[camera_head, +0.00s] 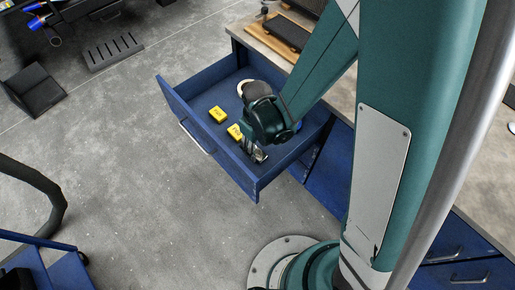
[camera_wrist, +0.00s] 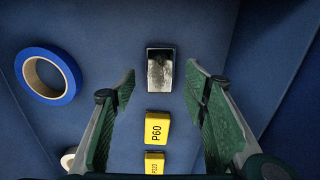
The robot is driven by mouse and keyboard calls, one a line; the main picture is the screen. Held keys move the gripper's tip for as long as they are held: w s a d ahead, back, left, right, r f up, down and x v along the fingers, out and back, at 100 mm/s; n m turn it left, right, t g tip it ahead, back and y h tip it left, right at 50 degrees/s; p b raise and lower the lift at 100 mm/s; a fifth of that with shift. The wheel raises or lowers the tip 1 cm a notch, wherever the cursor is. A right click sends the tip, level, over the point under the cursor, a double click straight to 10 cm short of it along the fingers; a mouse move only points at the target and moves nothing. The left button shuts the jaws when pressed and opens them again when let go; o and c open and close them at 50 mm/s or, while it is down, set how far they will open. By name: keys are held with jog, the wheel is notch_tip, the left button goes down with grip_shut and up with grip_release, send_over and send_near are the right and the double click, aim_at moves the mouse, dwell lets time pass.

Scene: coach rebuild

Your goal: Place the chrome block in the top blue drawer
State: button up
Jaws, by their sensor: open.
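The top blue drawer (camera_head: 182,113) is pulled open in the head view. The chrome block (camera_wrist: 160,69) lies on the blue drawer floor in the wrist view, between and slightly beyond my open fingertips. My gripper (camera_head: 254,153) reaches down into the drawer near its front right corner. In the wrist view my gripper (camera_wrist: 161,82) has its fingers spread either side of the block's line, with nothing held. In the head view the block is hard to tell from the bright gripper parts.
Two yellow blocks (camera_head: 218,115) lie in the drawer; one, marked P60 (camera_wrist: 157,128), is close to the chrome block. A blue tape roll (camera_wrist: 48,76) lies at left in the wrist view. The worktop (camera_head: 262,38) stands behind the drawer.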

aim_at(258, 153)
notch_tip(258, 153, up, 9)
jog(key=p, duration=0.2)
jog(key=shift+f, duration=0.2)
dwell(0.9)
jog(key=shift+d+r, duration=0.1)
jog(key=w+d+r+m+t, duration=0.1)
jog(key=d+r+m+t, duration=0.25)
jog(key=d+r, duration=1.05)
jog(key=s+d+r+m+t, duration=0.3)
jog(key=s+d+r+m, duration=0.3)
jog(key=d+r, duration=0.4)
jog(key=shift+d+r+t, duration=0.25)
jog(key=shift+r+t, duration=0.1)
jog(key=shift+r, duration=1)
dwell(0.5)
